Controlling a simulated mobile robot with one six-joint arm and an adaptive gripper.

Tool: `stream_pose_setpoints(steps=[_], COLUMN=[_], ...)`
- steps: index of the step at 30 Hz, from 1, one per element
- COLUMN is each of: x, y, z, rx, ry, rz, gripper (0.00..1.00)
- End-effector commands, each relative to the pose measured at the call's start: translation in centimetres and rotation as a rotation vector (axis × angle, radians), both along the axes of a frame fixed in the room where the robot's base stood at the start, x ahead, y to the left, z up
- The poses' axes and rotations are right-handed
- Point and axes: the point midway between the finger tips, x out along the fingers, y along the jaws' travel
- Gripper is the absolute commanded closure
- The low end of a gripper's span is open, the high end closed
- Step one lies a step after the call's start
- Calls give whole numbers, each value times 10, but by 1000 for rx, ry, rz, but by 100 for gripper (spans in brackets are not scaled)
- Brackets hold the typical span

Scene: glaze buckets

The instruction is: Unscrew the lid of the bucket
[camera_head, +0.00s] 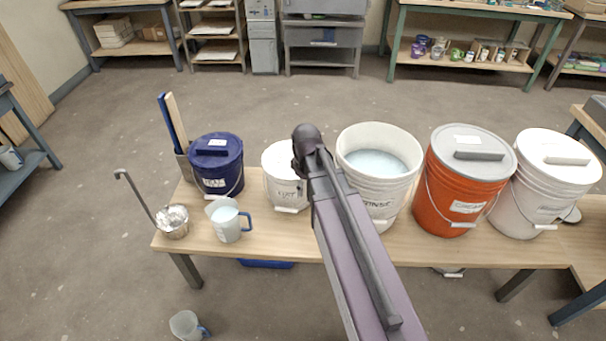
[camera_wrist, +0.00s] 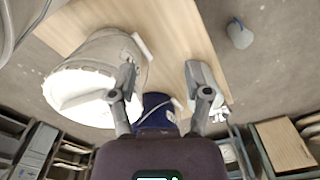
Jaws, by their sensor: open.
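Four buckets have lids: a dark blue one (camera_head: 217,178), a small white one (camera_head: 282,189), an orange one (camera_head: 455,195) with a grey lid (camera_head: 472,147), and a white one (camera_head: 535,195) at the right. Which one the task means cannot be told. The end of my arm covers part of the small white bucket in the head view and hides my gripper there. In the wrist view my gripper (camera_wrist: 166,88) is open and empty. A white bucket (camera_wrist: 112,50) shows left of its fingers, and the blue bucket (camera_wrist: 156,112) shows beyond, between them.
An open bucket (camera_head: 378,185) labelled RINSE stands right of my arm. A jug (camera_head: 227,220), a ladle in a metal cup (camera_head: 173,224) and upright sticks (camera_head: 176,125) crowd the bench's left end. Another jug (camera_head: 186,325) is on the floor.

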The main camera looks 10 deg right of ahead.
Motion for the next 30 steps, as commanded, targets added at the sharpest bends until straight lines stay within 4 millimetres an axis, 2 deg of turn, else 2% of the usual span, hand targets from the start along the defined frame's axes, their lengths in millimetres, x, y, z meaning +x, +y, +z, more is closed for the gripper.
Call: stream_pose_setpoints(steps=[1, 6, 13, 19, 30], x=[-14, -43, -73, -84, -85], y=[1, 4, 7, 10, 10], z=[0, 0, 0, 0, 0], rx=[0, 0, 0, 0, 0], ry=[0, 0, 0, 0, 0], rz=[-68, -322, -603, -723, -743], gripper=[37, 37, 37, 37, 37])
